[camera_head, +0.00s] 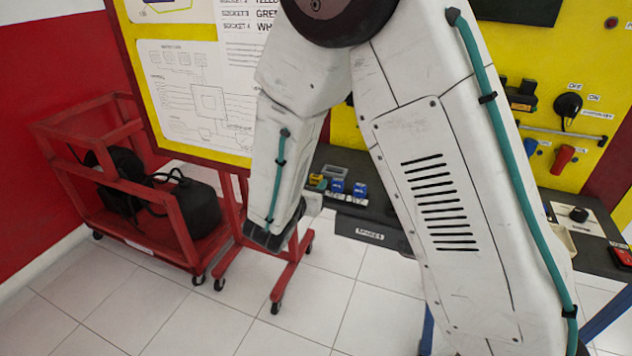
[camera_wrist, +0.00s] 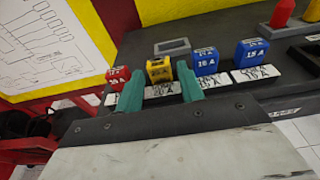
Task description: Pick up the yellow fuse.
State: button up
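The yellow fuse (camera_wrist: 159,70) stands upright on the dark bench near its front edge, behind a white label. My gripper (camera_wrist: 158,76) is open, its two teal fingers apart. In the wrist view the yellow fuse shows between the fingertips, with the left finger between it and the red fuse. I cannot tell whether the fingers reach around it or stop short; no contact is clear. In the head view the yellow fuse (camera_head: 317,181) is small, just right of my forearm, and my fingers cannot be made out.
A red fuse (camera_wrist: 115,76) is close on the left; two blue fuses (camera_wrist: 205,61) (camera_wrist: 250,54) are on the right. A grey block (camera_wrist: 172,46) sits behind the yellow fuse. A yellow panel rises behind the bench. A red cart (camera_head: 180,235) stands on the floor at left.

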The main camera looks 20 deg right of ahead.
aim_at(315, 180)
jog(key=x, duration=0.3)
jog(key=shift+w+d+f, duration=0.1)
jog(key=shift+w+d, duration=0.1)
jog(key=shift+w, duration=0.1)
jog(key=c, duration=0.7)
